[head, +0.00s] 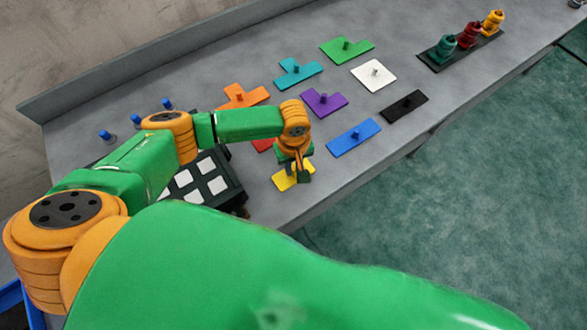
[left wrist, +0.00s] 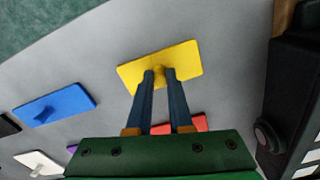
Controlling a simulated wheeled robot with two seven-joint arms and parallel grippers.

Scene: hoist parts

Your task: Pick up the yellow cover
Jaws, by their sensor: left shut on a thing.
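The yellow cover (head: 282,182) is a flat plate with a small knob, near the front edge of the grey table in the head view. It also shows in the left wrist view (left wrist: 188,60), where its knob sits between the two fingertips. My left gripper (head: 296,174) points down over the cover and is shut on its knob. In the left wrist view the left gripper (left wrist: 160,74) hides part of the plate's near side. I cannot tell whether the plate still touches the table. My right gripper is not in view.
A black box with white squares (head: 228,194) stands close left of the cover. A red piece (head: 262,145) lies behind it, partly hidden. A blue plate (head: 354,138), purple piece (head: 322,102) and black plate (head: 405,106) lie to the right. Bare table (head: 335,175) lies right of the cover.

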